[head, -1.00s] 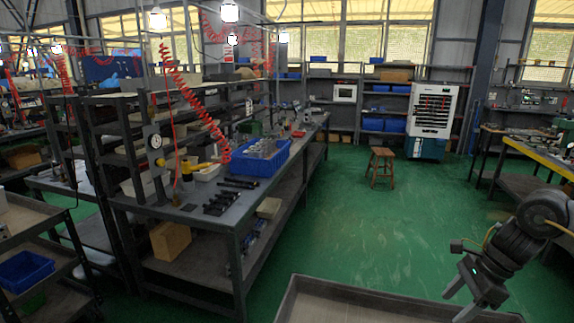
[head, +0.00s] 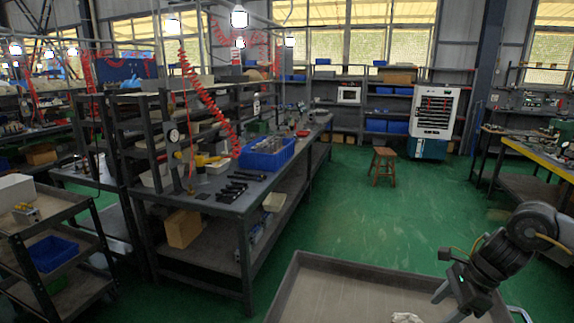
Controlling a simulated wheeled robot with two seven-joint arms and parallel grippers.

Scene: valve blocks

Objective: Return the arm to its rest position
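My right gripper (head: 462,312) hangs at the lower right of the head view, over the near tray top (head: 340,290). Its fingers point down and are partly cut off by the bottom edge; one finger shows on the left and a thin curved part on the right. I cannot tell what is between them. A small pale object (head: 406,317) lies on the tray top at the bottom edge, left of the gripper. My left gripper is out of view.
A long workbench (head: 222,202) holds a blue crate (head: 268,153) and several black parts. A cart (head: 62,215) with a blue bin (head: 53,253) stands at left. A wooden stool (head: 383,166) stands on the open green floor (head: 390,220).

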